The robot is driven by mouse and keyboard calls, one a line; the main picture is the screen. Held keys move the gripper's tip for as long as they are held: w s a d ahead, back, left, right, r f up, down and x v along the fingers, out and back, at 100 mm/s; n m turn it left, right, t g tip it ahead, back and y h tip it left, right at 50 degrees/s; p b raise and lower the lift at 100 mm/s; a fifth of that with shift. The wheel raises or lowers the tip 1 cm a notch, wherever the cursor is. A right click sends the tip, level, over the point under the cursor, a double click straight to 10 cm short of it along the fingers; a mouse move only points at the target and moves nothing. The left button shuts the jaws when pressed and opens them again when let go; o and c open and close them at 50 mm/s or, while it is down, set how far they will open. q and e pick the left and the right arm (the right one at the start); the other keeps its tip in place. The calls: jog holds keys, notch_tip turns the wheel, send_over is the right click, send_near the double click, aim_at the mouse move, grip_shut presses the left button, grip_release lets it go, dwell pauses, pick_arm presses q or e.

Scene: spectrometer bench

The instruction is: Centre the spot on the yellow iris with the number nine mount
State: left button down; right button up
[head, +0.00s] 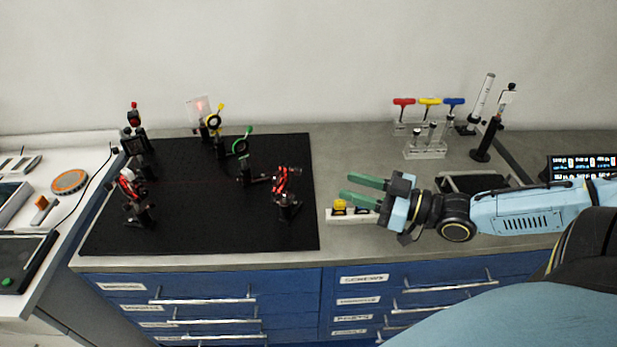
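The yellow iris (214,122) stands on a post at the back of the black breadboard (200,235). A red spot shows on a pale translucent card (199,107) just behind it; I cannot tell how the spot sits relative to the iris opening. Red-and-black mounts stand at the right (284,181) and left (130,186) of the board. No number is readable, so I cannot tell which mount is number nine. My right gripper (348,187) is open, its green fingers apart and empty, pointing left, right of the right-hand red mount. My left gripper is out of view.
A green iris (241,146) stands beside the yellow one. A white block with yellow-topped items (340,206) sits by my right gripper. The board's front middle is clear.

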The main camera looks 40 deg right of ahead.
aim_at(301, 171)
jog(key=b+x, duration=0.3)
jog(key=x, duration=0.5)
jog(key=shift+w, duration=0.1)
jog(key=shift+x, duration=1.2)
grip_shut()
